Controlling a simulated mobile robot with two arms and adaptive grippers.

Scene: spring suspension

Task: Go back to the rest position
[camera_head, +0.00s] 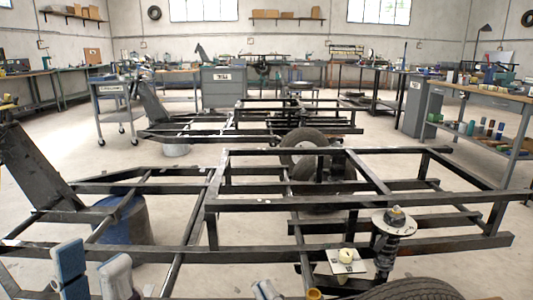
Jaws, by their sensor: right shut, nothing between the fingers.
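My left gripper (95,272) is at the bottom left edge, in front of the black frame. Its two fingertips, one with a blue face and one grey, stand apart with nothing visible between them. My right gripper (266,290) shows only as a small grey tip at the bottom edge, left of the suspension, shut and empty. The dark spring suspension (386,255) stands upright at the near side of the black frame (360,205), with a round pale mount (394,221) on top. Neither gripper touches it. Its lower end is hidden.
A pale plate with a yellowish knob (347,260) is beside the suspension. A tire (415,290) is at the bottom edge, another (303,155) behind the frame. A blue barrel (123,220) is left. A workbench (490,95) is at right. Floor shows between.

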